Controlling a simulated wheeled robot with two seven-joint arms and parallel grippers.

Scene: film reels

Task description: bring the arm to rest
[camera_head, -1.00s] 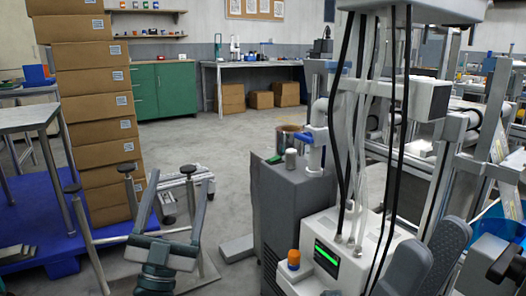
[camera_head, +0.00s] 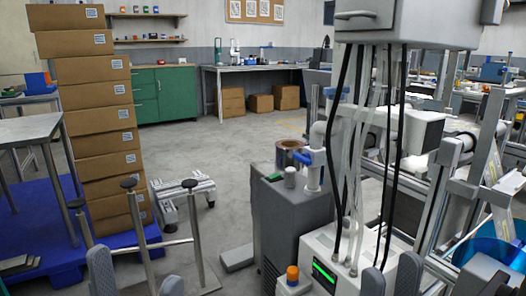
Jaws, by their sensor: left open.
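My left gripper (camera_head: 137,278) shows at the bottom left edge as two grey fingers set apart, with nothing visible between them. It is in front of the metal stand with upright posts. My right gripper (camera_head: 389,280) shows only as two grey tips at the bottom edge, in front of the white machine with the green display. The rest of it is cut off by the picture's edge, so its jaw state is unclear.
The white machine (camera_head: 318,240) and a grey cabinet (camera_head: 283,210) stand close in the middle. A metal post stand (camera_head: 150,248) is at lower left. Stacked cartons (camera_head: 103,118) stand on a blue pallet (camera_head: 40,245).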

